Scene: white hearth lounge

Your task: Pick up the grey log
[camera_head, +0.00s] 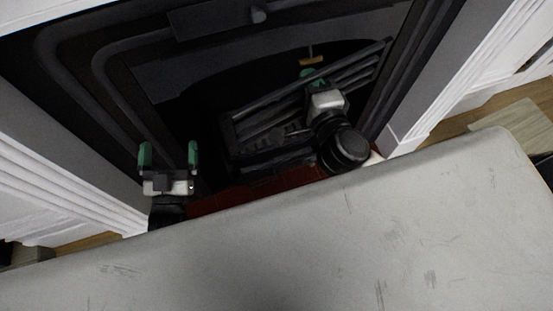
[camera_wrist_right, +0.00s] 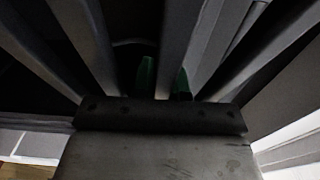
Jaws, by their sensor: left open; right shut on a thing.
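Several long grey bars (camera_head: 355,65) lie slanted inside the dark fireplace in the head view; I cannot tell for sure which one is the grey log. My right gripper (camera_head: 311,79) reaches in among them. In the right wrist view, its green fingers (camera_wrist_right: 165,80) are closed on a grey bar (camera_wrist_right: 176,45) that runs between them; the contact is dark and partly hidden. My left gripper (camera_head: 168,156) is open and empty at the left of the fireplace opening, apart from the bars.
The black fireplace frame (camera_head: 120,115) surrounds the opening, with white moulded trim (camera_head: 425,110) at the sides. A reddish hearth strip (camera_head: 245,192) lies in front. A small tan piece (camera_head: 313,61) shows just beyond my right gripper. Other grey bars (camera_wrist_right: 90,35) crowd the right wrist view.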

